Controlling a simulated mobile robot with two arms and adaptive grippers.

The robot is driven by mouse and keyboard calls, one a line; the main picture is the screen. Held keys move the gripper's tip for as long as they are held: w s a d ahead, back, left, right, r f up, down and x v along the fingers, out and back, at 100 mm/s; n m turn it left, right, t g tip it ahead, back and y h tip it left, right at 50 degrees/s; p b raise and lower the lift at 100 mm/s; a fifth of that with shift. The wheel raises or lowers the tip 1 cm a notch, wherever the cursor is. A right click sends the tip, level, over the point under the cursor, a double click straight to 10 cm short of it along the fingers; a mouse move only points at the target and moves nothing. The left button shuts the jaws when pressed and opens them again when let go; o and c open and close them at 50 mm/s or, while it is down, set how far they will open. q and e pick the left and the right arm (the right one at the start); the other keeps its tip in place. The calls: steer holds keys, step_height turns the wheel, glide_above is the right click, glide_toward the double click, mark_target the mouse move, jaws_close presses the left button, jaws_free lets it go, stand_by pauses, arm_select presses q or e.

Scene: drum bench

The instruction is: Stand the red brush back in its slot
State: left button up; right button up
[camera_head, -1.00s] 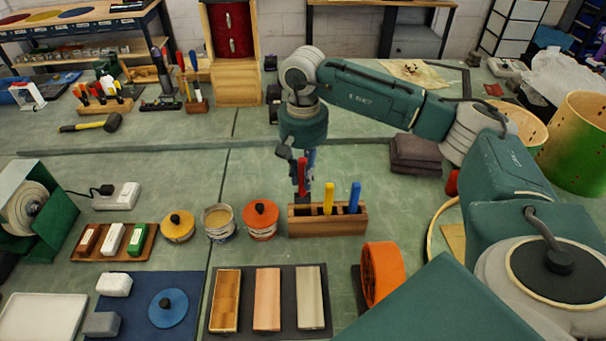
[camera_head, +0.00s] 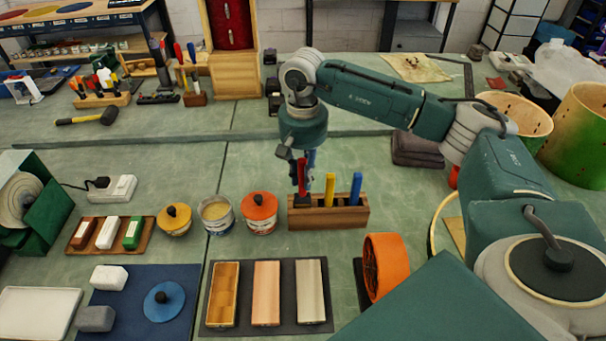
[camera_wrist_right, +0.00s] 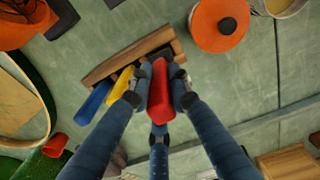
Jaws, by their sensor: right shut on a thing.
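My right gripper (camera_head: 305,172) is shut on the red brush (camera_wrist_right: 160,90) and holds it upright, handle up. In the head view the red brush (camera_head: 301,178) is over the left end of the wooden slot block (camera_head: 345,217). Its dark lower end meets the block's top there; I cannot tell whether it is inside the slot. A yellow brush (camera_head: 330,188) and a blue brush (camera_head: 356,188) stand in the block to the right. In the wrist view the gripper fingers hide part of the block (camera_wrist_right: 105,68). My left gripper is not in view.
An orange-lidded tin (camera_head: 259,212) stands close to the left of the block. An orange wheel (camera_head: 384,267) is in front at the right. A dark mat (camera_head: 240,328) with wooden pieces lies in front. Bench space behind the block is mostly clear.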

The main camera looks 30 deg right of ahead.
mark_target(303, 189)
steer(key=shift+f+b, duration=2)
steer(key=shift+f, duration=0.5)
steer(key=o, duration=0.9)
